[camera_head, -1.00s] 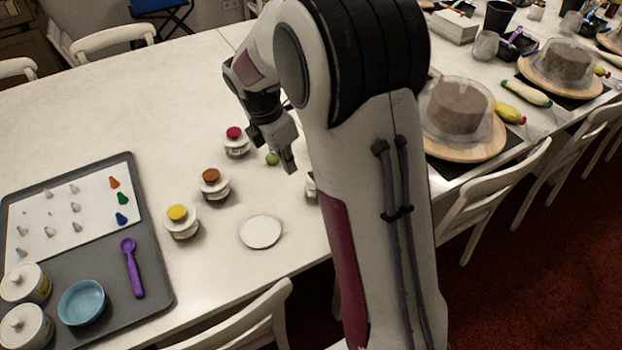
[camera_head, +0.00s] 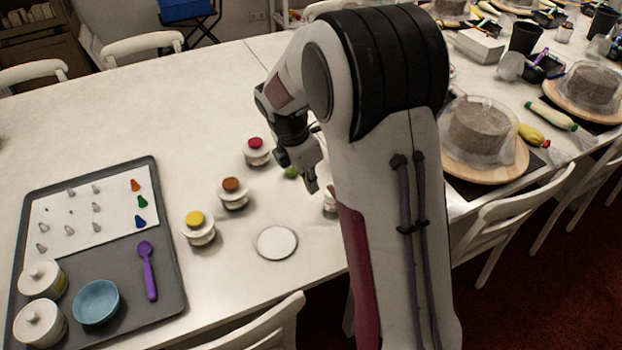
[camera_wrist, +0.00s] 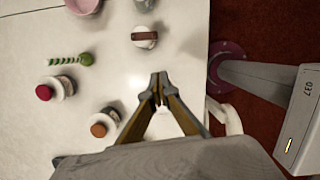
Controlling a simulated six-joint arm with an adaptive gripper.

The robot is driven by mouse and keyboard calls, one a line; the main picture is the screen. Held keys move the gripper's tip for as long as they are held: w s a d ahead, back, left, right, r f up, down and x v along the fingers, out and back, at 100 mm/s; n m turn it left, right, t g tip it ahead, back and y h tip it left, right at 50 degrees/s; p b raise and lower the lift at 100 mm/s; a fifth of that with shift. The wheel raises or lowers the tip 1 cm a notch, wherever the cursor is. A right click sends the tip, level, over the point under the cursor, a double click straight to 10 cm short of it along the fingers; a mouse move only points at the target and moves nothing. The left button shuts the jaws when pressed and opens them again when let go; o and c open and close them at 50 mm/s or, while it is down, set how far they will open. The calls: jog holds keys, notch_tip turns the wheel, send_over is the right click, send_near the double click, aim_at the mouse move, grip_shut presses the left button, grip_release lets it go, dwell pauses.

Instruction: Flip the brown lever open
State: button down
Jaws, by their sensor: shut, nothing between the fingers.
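The brown lever (camera_wrist: 144,36) is a short brown bar across the top of a small round white piece, near the top middle of the wrist view. In the head view a small white piece (camera_head: 329,200), partly hidden behind my arm, stands just right of my gripper; its lever cannot be made out there. My gripper (camera_wrist: 158,82) has its fingertips together and empty. In the wrist view the tips are below the lever, apart from it in the picture. In the head view my gripper (camera_head: 312,188) points down over the table.
Jars with red (camera_head: 256,143), brown (camera_head: 232,184) and yellow (camera_head: 195,218) tops stand left of my gripper. A green item (camera_head: 291,172) lies close by. A white disc (camera_head: 277,242) lies near the front edge. A grey tray (camera_head: 170,290) is at left.

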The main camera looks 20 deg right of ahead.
jog(key=d+f, duration=0.5)
jog(key=f, duration=0.2)
jog(key=shift+w+d, duration=0.35)
jog(key=shift+w, duration=0.1)
